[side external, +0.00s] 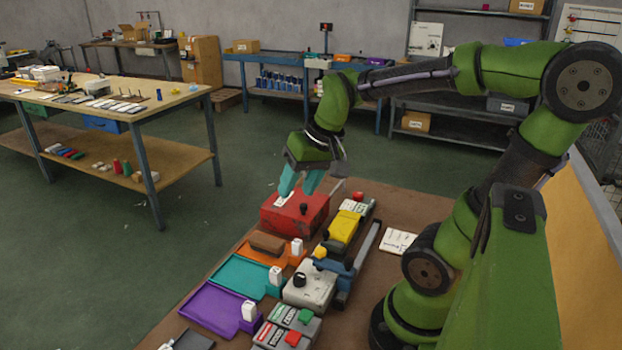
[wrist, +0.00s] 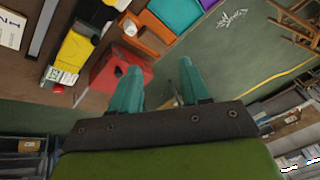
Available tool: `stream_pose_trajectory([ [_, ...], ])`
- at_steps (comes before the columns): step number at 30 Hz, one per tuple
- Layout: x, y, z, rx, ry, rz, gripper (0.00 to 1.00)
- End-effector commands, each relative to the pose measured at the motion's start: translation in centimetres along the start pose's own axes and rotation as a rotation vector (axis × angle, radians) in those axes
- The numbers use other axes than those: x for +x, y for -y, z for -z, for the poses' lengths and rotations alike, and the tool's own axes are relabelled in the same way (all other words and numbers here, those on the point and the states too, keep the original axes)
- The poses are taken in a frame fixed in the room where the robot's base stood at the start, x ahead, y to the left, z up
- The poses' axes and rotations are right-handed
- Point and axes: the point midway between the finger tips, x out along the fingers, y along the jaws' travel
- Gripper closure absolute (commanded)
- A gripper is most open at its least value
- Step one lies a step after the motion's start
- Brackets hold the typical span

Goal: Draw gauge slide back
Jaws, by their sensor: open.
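My gripper (side external: 298,186) is open and empty, its teal fingers pointing down over the far side of a red box (side external: 283,216) with a dark knob. In the wrist view my gripper (wrist: 159,80) has its fingers apart, with the red box (wrist: 116,70) just left of them and bare floor between them. I cannot tell for sure which part is the gauge slide. A yellow block (side external: 343,227) with a white label lies along a rail to the right of the red box; it also shows in the wrist view (wrist: 77,46). A blue block (side external: 341,268) with a yellow knob sits nearer.
Orange (side external: 258,255), teal (side external: 240,278) and purple (side external: 212,308) trays line the bench's left side. A brown block (side external: 267,243) lies on the orange one. A cream box (side external: 310,285) with a black knob stands in the middle. A white card (side external: 397,242) lies to the right.

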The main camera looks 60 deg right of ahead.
Motion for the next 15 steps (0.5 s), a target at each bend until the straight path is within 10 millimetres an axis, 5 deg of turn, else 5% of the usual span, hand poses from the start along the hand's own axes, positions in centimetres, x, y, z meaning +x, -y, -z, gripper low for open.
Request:
stream_pose_trajectory([
  [7, 1.3, -8.9, 4.8, 0.12, 0.226, -0.212, 0.54],
  [15, 0.7, -10.3, 5.0, 0.073, 0.317, -0.25, 0.54],
])
